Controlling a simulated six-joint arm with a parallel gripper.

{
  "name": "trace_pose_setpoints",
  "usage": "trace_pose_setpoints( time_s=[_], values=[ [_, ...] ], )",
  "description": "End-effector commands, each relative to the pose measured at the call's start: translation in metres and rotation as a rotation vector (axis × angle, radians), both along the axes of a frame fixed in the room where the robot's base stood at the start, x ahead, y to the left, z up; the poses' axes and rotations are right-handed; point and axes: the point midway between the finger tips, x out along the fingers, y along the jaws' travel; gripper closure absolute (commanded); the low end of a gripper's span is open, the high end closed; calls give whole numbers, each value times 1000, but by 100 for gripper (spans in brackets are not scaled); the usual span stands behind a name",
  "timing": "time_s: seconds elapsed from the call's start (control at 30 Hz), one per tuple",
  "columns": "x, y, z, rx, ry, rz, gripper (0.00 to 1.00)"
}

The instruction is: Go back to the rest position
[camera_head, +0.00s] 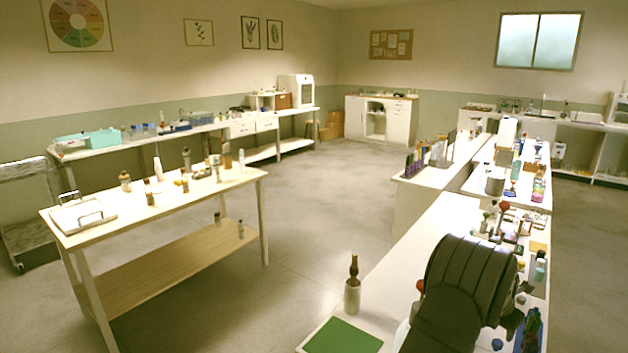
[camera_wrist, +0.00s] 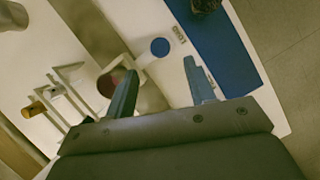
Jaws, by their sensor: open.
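My gripper (camera_wrist: 162,90) shows in the wrist view with its two fingers spread apart and nothing between them. It hangs above a white bench top (camera_wrist: 165,75). A blue disc (camera_wrist: 160,47) and a blue mat (camera_wrist: 212,45) lie beyond the fingertips. In the head view my dark arm link (camera_head: 470,275) stands over the right-hand bench and hides part of it. My gripper's fingers cannot be made out in the head view.
A white holder with a brown bottle (camera_head: 353,285) and a green mat (camera_head: 342,337) are on the bench left of my arm. Small bottles and jars crowd the bench behind it. A wooden table (camera_head: 75,233) stands at left, with open floor (camera_head: 310,210) between.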

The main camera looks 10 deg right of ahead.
Motion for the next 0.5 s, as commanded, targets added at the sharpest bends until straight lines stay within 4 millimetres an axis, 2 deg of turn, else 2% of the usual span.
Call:
trace_pose_setpoints(
  time_s=[0.03, 0.4, 0.43, 0.5],
  values=[
    [1, -3, -11, 2, 2, 0, 50],
    [10, -25, -69, 2, 2, 0, 50],
    [11, -27, -73, 1, 2, 0, 50],
    [3, -19, -68, 0, 0, 0, 50]
  ],
)
